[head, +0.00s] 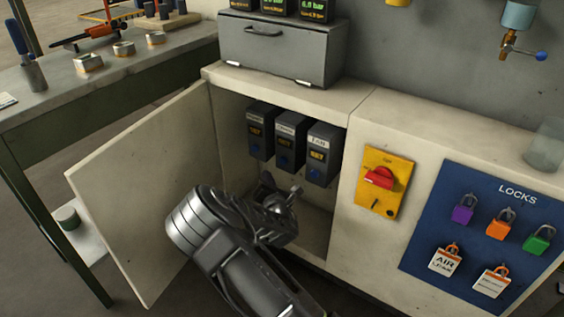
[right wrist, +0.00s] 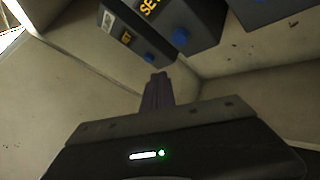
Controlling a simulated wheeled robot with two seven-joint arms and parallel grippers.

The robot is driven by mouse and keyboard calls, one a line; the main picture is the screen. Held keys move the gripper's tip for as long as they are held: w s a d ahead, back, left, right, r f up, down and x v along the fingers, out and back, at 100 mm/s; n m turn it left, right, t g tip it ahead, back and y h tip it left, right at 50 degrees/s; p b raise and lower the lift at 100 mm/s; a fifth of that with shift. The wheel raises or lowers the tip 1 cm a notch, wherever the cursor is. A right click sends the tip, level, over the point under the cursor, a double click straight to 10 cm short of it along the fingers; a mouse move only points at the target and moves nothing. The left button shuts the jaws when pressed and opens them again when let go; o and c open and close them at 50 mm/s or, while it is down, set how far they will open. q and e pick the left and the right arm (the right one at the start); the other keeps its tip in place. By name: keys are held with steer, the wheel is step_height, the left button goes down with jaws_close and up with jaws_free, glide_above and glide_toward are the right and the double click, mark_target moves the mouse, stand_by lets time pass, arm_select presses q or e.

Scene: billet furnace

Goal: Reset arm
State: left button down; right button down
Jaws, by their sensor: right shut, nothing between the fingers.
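My right gripper (head: 283,190) is in front of the open cabinet, with its fingers at the opening just below the relay boxes. In the right wrist view its fingers (right wrist: 158,88) are shut together and empty, inside the cabinet. Three dark boxes with yellow "SET" labels and blue buttons hang in the cabinet: a left one (head: 261,130), a middle one (head: 290,141) and a right one (head: 321,154). The fingers appear apart from the boxes. My left gripper is not in view.
The cabinet door (head: 150,190) stands open to the left. A red rotary switch (head: 379,178) on a yellow plate and a blue lock board (head: 480,225) are on the front to the right. A grey drawer box (head: 281,50) stands on top. A workbench (head: 110,78) is at left.

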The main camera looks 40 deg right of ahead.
stand_by(0.7)
